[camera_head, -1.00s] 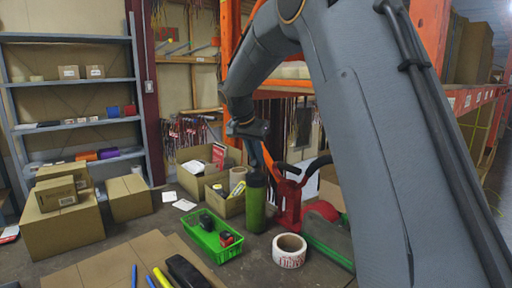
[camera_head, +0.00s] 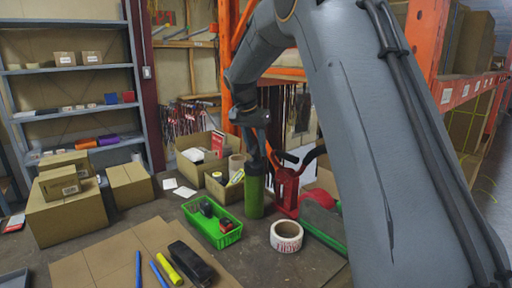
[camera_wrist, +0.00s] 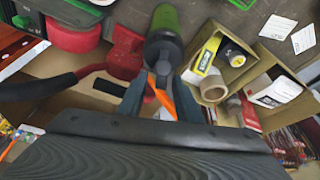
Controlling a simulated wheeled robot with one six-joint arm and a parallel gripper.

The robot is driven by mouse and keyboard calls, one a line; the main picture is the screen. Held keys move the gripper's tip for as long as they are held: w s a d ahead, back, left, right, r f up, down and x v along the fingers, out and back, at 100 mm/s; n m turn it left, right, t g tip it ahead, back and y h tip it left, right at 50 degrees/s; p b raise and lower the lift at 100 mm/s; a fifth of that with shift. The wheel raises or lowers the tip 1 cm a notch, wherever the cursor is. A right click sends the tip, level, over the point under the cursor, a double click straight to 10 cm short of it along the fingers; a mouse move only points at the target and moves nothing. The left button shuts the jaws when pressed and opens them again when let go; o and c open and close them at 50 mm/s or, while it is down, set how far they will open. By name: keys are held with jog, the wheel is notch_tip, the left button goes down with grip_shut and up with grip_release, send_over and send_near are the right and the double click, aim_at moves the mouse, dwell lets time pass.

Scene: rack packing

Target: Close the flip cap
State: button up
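A green bottle (camera_head: 254,192) with a dark top stands upright on the table. In the wrist view its green body (camera_wrist: 166,18) and dark cap (camera_wrist: 163,48) are seen from above. A thin orange part (camera_wrist: 165,103) shows beside the cap, between my gripper's fingers; I cannot tell whether it is the flip cap. My gripper (camera_wrist: 160,84) is right over the bottle top, with its two fingers apart. In the head view my gripper (camera_head: 258,142) is small and partly dark against the bottle top. Whether the fingers touch the cap is unclear.
A red tool (camera_head: 286,190) stands close to the bottle's right. A green basket (camera_head: 215,232) and a tape roll (camera_head: 286,236) lie in front. Open cardboard boxes (camera_head: 188,168) are behind and left. Flat cardboard (camera_head: 110,252) covers the front left table.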

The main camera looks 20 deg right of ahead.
aim_at(252, 153)
jog(key=shift+r, duration=0.1)
jog(key=shift+b+v, duration=0.65)
jog(key=shift+v, duration=3.2)
jog(key=shift+s, duration=0.1)
